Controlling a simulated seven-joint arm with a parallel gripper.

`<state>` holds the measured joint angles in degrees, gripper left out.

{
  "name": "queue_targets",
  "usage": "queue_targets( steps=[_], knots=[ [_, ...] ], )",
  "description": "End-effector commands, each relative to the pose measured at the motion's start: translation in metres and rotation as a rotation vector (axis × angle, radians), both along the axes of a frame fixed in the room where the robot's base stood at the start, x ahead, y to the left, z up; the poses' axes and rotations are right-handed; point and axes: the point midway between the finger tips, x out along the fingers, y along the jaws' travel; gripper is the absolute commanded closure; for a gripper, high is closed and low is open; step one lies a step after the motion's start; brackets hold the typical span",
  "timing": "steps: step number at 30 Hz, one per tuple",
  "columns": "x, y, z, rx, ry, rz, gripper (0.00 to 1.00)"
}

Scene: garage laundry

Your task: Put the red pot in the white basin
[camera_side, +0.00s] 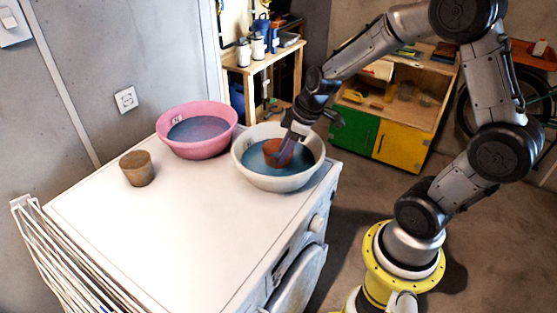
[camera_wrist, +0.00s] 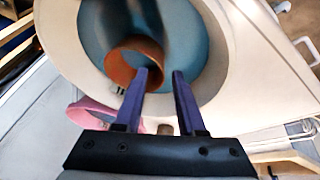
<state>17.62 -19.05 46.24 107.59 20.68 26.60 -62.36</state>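The red pot (camera_side: 271,151) is a terracotta-orange pot inside the white basin (camera_side: 275,182), which holds blue water. In the wrist view the pot (camera_wrist: 117,64) shows its round open rim, tilted, within the basin (camera_wrist: 62,45). My gripper (camera_side: 287,148) reaches down into the basin at the pot. In the wrist view its two purple fingers (camera_wrist: 164,75) stand apart, one overlapping the pot's rim and the other just right of it. How the pot's underside rests is hidden.
A pink basin (camera_side: 212,146) with water stands left of the white basin. A brown pot (camera_side: 137,170) stands at the left on the white washing-machine top (camera_side: 170,235). The top's front left is clear. A wooden shelf (camera_side: 262,68) and a coloured cabinet (camera_side: 403,145) stand behind.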

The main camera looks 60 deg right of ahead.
Motion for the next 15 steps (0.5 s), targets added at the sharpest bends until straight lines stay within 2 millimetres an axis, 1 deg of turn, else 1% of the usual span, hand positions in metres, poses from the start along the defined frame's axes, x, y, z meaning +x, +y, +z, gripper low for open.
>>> queue_targets(
  steps=[1, 6, 9, 13, 15],
  knots=[
    [-0.003, -0.001, 0.012, -0.002, -0.005, -0.001, 0.61],
    [-0.015, -0.003, 0.04, -0.002, -0.003, 0.0, 0.61],
    [-0.02, -0.003, 0.052, 0.0, -0.003, -0.001, 0.61],
    [-0.024, -0.003, 0.061, 0.0, -0.002, -0.002, 0.61],
    [-0.029, 0.002, 0.068, 0.003, -0.004, -0.011, 0.61]
  ],
)
